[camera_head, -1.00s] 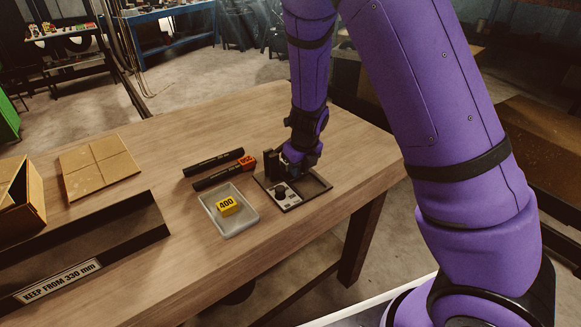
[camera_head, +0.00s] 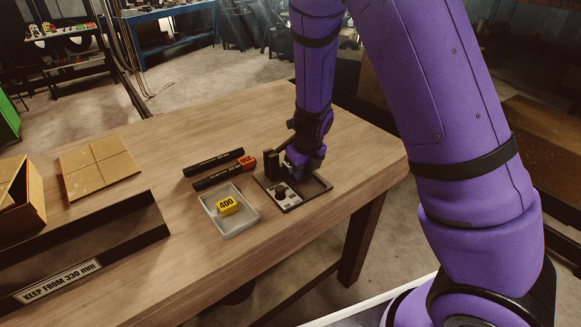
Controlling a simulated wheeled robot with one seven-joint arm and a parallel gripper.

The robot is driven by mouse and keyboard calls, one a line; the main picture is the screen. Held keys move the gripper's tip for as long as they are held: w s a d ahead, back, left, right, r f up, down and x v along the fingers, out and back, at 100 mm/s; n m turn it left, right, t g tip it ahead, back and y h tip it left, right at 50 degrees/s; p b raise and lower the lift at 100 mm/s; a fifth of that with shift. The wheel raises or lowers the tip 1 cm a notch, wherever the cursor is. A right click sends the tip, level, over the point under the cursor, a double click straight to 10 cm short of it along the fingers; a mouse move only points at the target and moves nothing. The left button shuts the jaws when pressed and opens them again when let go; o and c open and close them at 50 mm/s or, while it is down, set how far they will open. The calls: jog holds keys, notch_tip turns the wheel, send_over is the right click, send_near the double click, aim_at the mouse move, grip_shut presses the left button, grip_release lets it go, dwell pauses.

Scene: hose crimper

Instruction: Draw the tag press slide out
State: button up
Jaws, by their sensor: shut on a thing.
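The tag press (camera_head: 281,194) is a small dark device with a light panel and a black knob, on the wooden table near its right end. A dark upright block stands at its back left, and a flat dark tray part extends to the right. My gripper (camera_head: 294,166) is low over the press, beside the upright block, shut on the press slide. My wrist hides most of the fingers and the slide itself, so how far the slide is out cannot be told.
A clear tray (camera_head: 243,223) with a yellow 400 tag (camera_head: 228,205) stands left of the press. Two black hoses (camera_head: 212,163) lie behind it, one with a red tag (camera_head: 249,163).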

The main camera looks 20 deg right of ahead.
jog(key=shift+s+d, duration=0.3)
jog(key=shift+s, duration=0.65)
jog(key=shift+s+d, duration=0.25)
jog(key=shift+s, duration=0.75)
jog(key=shift+s+d, duration=0.3)
jog(key=shift+s, duration=0.65)
jog(key=o, duration=1.5)
jog(key=shift+r, duration=0.1)
jog(key=shift+r, duration=4.45)
